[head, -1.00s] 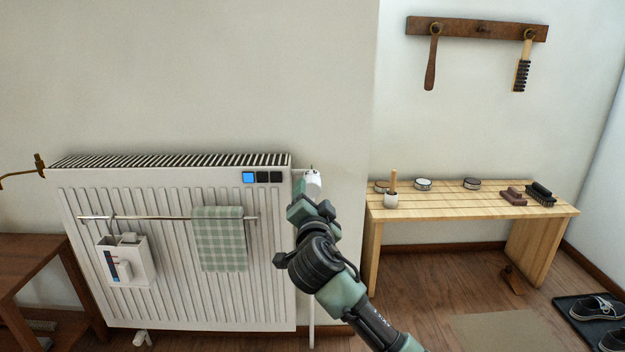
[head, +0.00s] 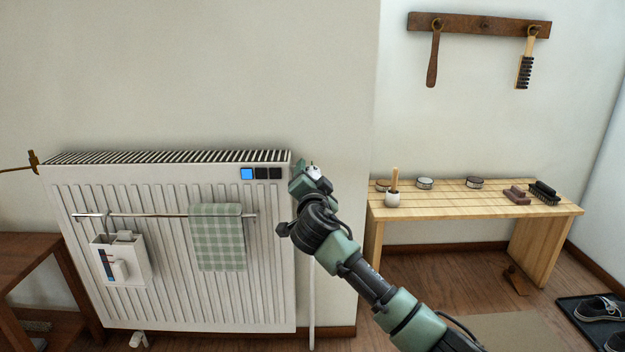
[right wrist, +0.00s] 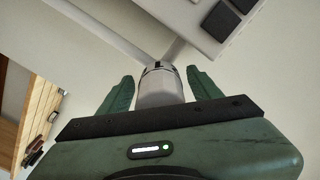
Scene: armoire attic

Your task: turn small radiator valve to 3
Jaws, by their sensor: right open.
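The small radiator valve (right wrist: 160,86) is a white knob at the upper right corner of the radiator (head: 180,290). In the head view only a bit of the valve (head: 315,173) shows above my right gripper (head: 305,178). In the right wrist view my right gripper (right wrist: 160,90) is open, with one green finger on each side of the valve. A gap shows between each finger and the knob. The numbers on the valve cannot be read. My left gripper is not in view.
A checked towel (head: 217,240) and a white holder (head: 120,262) hang from the rail on the radiator. A small panel with one blue and two black squares (head: 261,173) sits at its upper right. A wooden bench (head: 480,205) stands to the right.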

